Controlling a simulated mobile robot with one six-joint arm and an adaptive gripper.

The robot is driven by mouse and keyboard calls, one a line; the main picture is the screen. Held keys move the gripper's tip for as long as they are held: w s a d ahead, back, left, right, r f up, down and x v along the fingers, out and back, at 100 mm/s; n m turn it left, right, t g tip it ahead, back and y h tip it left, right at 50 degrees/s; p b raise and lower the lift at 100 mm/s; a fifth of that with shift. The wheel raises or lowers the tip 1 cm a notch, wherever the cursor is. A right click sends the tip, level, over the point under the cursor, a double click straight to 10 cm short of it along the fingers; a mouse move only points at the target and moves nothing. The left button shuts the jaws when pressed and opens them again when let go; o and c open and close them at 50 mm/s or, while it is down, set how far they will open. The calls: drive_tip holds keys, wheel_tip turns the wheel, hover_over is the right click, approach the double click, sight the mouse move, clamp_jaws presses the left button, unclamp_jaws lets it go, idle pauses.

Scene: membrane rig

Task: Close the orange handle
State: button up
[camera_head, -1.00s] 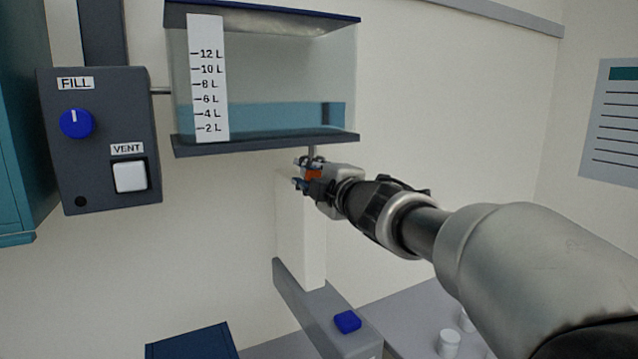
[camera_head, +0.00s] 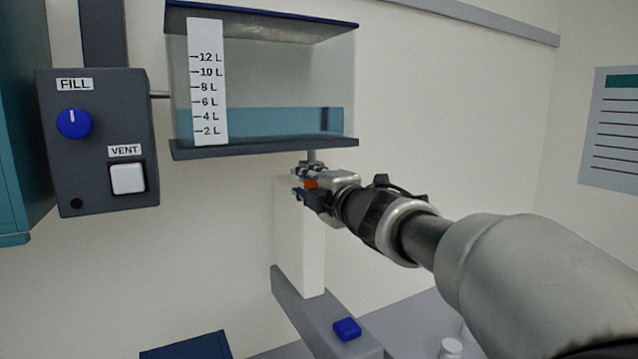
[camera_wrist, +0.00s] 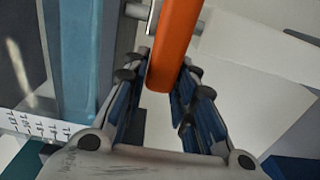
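The orange handle (camera_wrist: 175,45) is a rounded bar on a metal stem in the wrist view, running up from between my fingers. In the head view only a small orange part of the handle (camera_head: 311,183) shows, under the tank; the rest is hidden by my gripper. My gripper (camera_wrist: 168,68) has one finger on each side of the handle, with the fingers close against its sides. It appears shut on the handle. In the head view my gripper (camera_head: 300,182) reaches in from the right, just below the tank.
A tank (camera_head: 263,145) with blue liquid hangs just above my gripper. A white column (camera_head: 298,245) stands below, on a grey base with a blue button (camera_head: 347,329). A dark control box (camera_head: 98,190) with a blue knob (camera_head: 74,123) is at left. White wall lies behind.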

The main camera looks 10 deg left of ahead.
drive_tip(key=o, duration=0.4)
drive_tip(key=shift+c, duration=0.2)
drive_tip(key=shift+s+d, duration=0.1)
drive_tip(key=v, duration=1.1)
drive_tip(key=shift+s+d, duration=0.25)
drive_tip(key=shift+s, duration=0.05)
